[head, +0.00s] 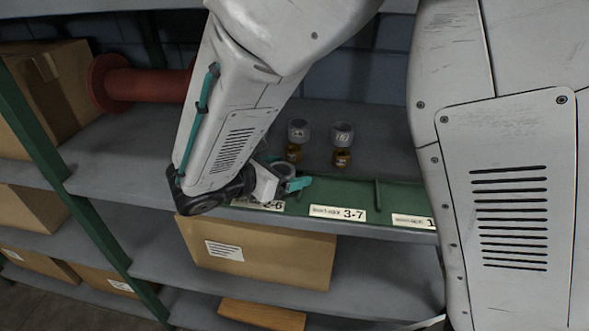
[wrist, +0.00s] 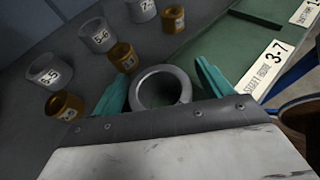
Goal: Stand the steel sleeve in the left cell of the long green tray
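The steel sleeve (wrist: 161,88) is a thick grey ring. In the wrist view it is upright, its round opening facing my camera, between the two teal fingers of my gripper (wrist: 163,84). The fingers are spread, with a narrow gap at the right side, so my gripper looks open around it. In the head view the sleeve (head: 284,168) and my gripper (head: 286,176) are at the left end of the long green tray (head: 405,194), by the 2-6 label. My arm hides part of that end. Whether the sleeve's foot touches the tray floor is hidden.
Behind the tray stand grey labelled rings (head: 342,133) and brass-coloured rings (head: 342,158); several show left of the fingers in the wrist view (wrist: 98,36). A divider (head: 377,194) crosses the tray. A red spool (head: 140,84) lies at the left, and a carton (head: 265,250) sits below.

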